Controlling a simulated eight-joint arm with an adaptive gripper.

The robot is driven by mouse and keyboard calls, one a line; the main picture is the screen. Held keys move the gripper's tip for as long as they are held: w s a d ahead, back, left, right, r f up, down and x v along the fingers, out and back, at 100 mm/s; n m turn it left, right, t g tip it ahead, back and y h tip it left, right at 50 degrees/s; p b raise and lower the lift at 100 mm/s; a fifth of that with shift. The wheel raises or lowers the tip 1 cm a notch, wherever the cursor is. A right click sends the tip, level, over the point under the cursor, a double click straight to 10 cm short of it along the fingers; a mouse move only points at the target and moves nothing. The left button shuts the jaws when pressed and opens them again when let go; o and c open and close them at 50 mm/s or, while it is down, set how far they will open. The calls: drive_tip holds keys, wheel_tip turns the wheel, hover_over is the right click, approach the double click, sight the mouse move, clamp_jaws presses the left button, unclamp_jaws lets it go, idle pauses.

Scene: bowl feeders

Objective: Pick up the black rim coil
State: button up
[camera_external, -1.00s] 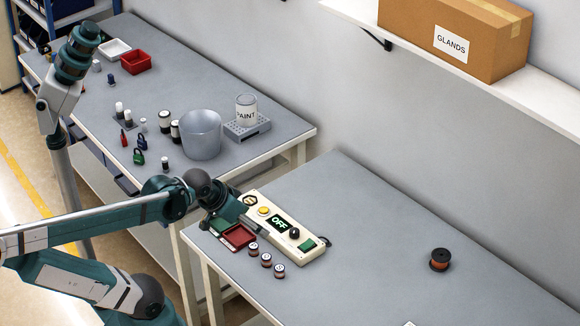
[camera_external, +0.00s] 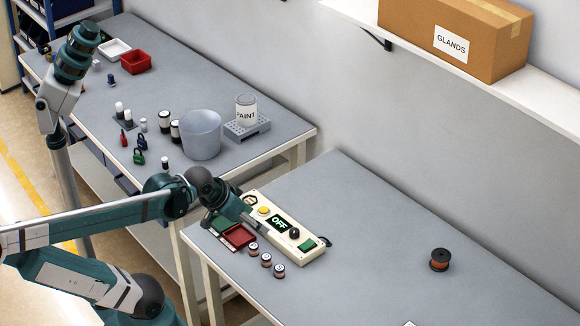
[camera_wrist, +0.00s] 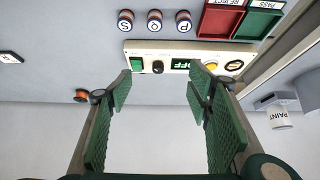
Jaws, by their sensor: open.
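The black rim coil, a spool with black rims and orange-brown winding, stands on the right part of the near grey bench (camera_external: 439,260). In the wrist view it shows small at the left, partly beside my left finger (camera_wrist: 81,96). My gripper (camera_external: 260,229) is above the control box, well to the left of the coil in the external view. In the wrist view my gripper (camera_wrist: 160,88) has its green-padded fingers apart with nothing between them.
A cream control box (camera_external: 285,228) reading OFF lies under my gripper. Red and green trays (camera_external: 238,236) and three small lettered spools (camera_external: 266,260) are beside it. The bench between the box and the coil is clear. A shelf with a GLANDS box (camera_external: 455,40) hangs above.

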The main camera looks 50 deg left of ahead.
drive_tip(key=w+d+r+m+g+p, duration=0.1)
drive_tip(key=w+d+r+p, duration=0.2)
drive_tip(key=w, duration=0.4)
drive_tip(key=w+d+r+m+g+p, duration=0.1)
drive_tip(key=w+d+r, duration=0.2)
drive_tip(key=w+r, duration=0.25)
drive_tip(key=m+g+p, duration=0.5)
drive_tip(key=p, duration=0.6)
hover_over(441, 255)
drive_tip(key=a, duration=0.1)
wheel_tip(441, 255, down, 16)
drive_tip(key=shift+r, duration=0.1)
drive_tip(key=shift+d+f, duration=0.4)
drive_tip(key=shift+f, duration=0.25)
drive_tip(key=shift+f, duration=1.25)
